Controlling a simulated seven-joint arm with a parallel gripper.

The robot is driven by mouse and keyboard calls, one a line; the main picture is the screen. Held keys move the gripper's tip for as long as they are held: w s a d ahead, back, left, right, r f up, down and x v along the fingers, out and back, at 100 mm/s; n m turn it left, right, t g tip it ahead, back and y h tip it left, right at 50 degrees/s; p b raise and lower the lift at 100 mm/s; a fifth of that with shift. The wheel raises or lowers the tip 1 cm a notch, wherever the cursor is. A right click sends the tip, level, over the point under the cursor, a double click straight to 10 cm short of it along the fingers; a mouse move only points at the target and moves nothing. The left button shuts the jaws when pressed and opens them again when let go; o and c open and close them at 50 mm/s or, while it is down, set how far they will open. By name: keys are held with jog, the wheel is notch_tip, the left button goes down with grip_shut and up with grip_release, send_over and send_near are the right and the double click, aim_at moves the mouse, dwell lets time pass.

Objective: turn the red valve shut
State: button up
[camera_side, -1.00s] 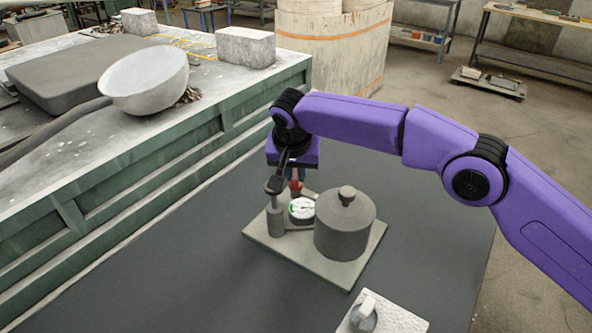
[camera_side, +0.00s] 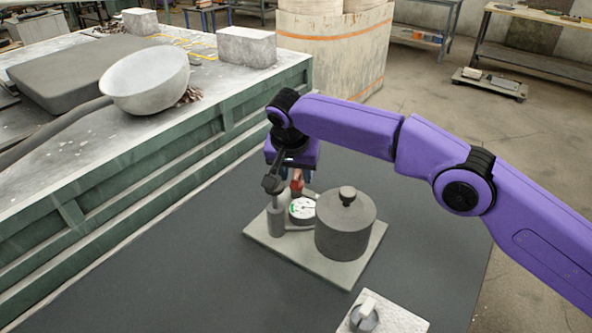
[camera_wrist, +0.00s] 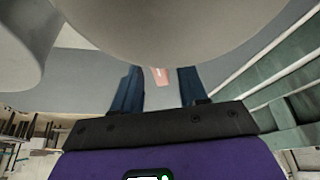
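The red valve (camera_side: 297,185) stands on a small base plate (camera_side: 345,276), behind a round gauge (camera_side: 302,208) and left of a dark lidded pot. My gripper (camera_side: 298,174) is above and around the top of the valve, fingers pointing down, partly hidden by my wrist. In the wrist view, my two blue fingers (camera_wrist: 160,88) are apart. A small pale reddish piece (camera_wrist: 160,76), which looks like part of the valve, shows between them with gaps on both sides. I cannot tell whether either finger touches it.
The dark lidded pot (camera_side: 344,228) stands close on the right. A grey post (camera_side: 276,221) stands just left of the gauge. A light block with a knob (camera_side: 385,315) lies at the front. A green bench (camera_side: 150,168) with a ladle bowl (camera_side: 145,80) is to the left. The dark tabletop is otherwise clear.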

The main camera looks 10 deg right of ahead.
jog(key=shift+r, duration=0.1)
jog(key=v, duration=0.7)
jog(key=shift+r, duration=0.15)
jog(key=o, duration=0.6)
jog(key=shift+c, duration=0.2)
jog(key=d+r+n+g+y, duration=0.3)
jog(key=d+r+n+y, duration=0.45)
jog(key=n, duration=1.05)
jog(key=shift+h, duration=0.85)
jog(key=x, duration=0.5)
jog(key=w+x, duration=0.1)
jog(key=x, duration=0.9)
jog(key=shift+w+a+f, duration=0.2)
jog(key=shift+w+f, duration=0.05)
jog(key=c, duration=1.1)
